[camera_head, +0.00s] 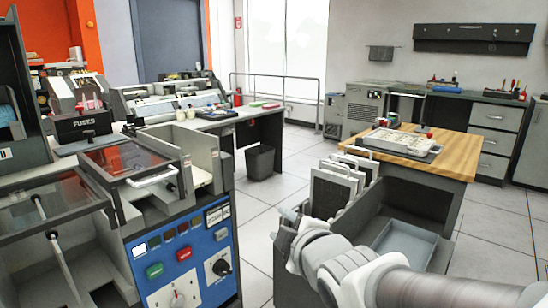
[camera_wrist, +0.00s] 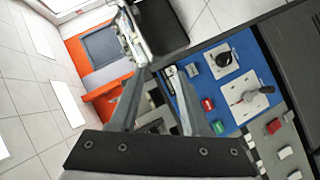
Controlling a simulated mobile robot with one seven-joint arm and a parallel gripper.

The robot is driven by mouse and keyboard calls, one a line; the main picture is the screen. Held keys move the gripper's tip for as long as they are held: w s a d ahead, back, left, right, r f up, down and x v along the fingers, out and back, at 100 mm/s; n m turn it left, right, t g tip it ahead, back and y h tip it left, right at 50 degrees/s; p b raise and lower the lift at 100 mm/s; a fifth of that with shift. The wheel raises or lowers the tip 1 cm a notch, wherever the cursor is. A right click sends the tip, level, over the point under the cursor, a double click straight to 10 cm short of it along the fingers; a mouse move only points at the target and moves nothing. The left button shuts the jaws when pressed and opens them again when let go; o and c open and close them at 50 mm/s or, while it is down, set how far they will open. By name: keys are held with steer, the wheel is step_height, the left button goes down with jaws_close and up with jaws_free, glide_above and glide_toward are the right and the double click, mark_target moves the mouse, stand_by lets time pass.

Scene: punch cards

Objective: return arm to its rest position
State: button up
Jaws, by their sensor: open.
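My arm (camera_head: 350,268) reaches in from the lower right in the head view, and its end is in front of the low grey cart. The fingers cannot be made out there. In the wrist view my gripper (camera_wrist: 153,82) shows its dark mount and two grey fingers. The fingers are apart, and I see nothing held between them. Beyond the fingers lies the blue control panel (camera_wrist: 212,90), tilted in this view; it also shows on the machine at left in the head view (camera_head: 205,262).
The grey cart holds upright framed panels (camera_head: 332,190) and a blue-grey tray (camera_head: 402,243) close to my arm. A wood-topped table (camera_head: 458,150) stands behind. The card machine's clear lid (camera_head: 128,157) is at left. Open tiled floor (camera_head: 258,215) lies between.

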steer(key=s+d+f+m+g+h, duration=0.2)
steer(key=s+d+m+g, duration=0.2)
steer(key=s+d+m, duration=0.35)
steer(key=s+d+f+m+g+h, duration=0.25)
steer(key=s+d+m+g, duration=0.2)
steer(key=s+m, duration=0.5)
step_height(320, 180, up, 28)
steer(key=p, duration=2.8)
steer(key=shift+s+d+r, duration=0.2)
steer(key=shift+s+d, duration=0.1)
steer(key=shift+s, duration=0.1)
steer(key=shift+t, duration=0.25)
